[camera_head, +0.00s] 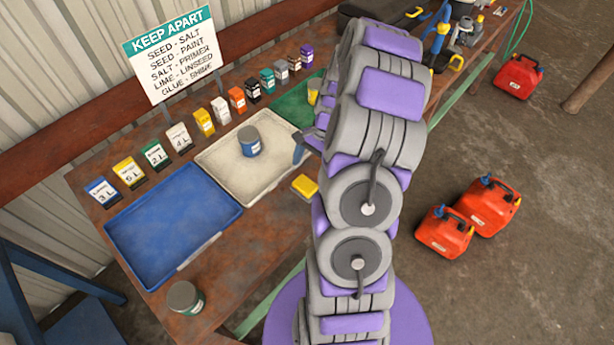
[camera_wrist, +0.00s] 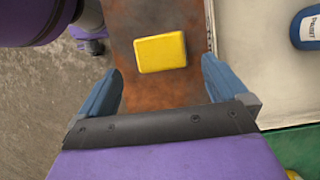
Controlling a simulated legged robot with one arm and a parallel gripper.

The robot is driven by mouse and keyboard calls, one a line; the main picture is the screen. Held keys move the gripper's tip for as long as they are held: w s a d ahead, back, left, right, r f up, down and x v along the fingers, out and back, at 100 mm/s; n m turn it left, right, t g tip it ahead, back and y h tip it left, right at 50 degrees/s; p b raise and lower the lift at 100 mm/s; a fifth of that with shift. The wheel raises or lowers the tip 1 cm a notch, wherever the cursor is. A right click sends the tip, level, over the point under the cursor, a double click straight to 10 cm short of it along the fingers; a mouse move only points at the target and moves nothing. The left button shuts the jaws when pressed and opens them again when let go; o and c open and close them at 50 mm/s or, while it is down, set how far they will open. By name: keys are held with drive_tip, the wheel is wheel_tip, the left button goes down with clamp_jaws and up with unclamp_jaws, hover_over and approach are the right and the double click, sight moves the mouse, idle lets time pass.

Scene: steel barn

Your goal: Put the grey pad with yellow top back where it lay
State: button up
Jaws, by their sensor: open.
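The pad with the yellow top (camera_head: 304,187) lies on the rusty brown bench top, just in front of the cream tray (camera_head: 214,159). In the wrist view the pad (camera_wrist: 161,53) lies flat on the rusty surface, apart from the tray edge at its right. My gripper (camera_wrist: 160,85) is open, with one blue finger on each side and nothing between them. The pad is beyond the fingertips and untouched. In the head view one blue finger (camera_head: 299,150) shows above the cream tray's right end; my arm hides the rest of the gripper.
A blue can (camera_head: 249,141) stands in the cream tray. A blue tray (camera_head: 170,230) is empty at left, and a green mat or tray (camera_head: 294,108) is at right. A grey-green can (camera_head: 186,298) stands near the front edge. Small labelled boxes line the back.

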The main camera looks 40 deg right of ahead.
drive_tip(key=v, duration=0.5)
drive_tip(key=shift+p, duration=0.35)
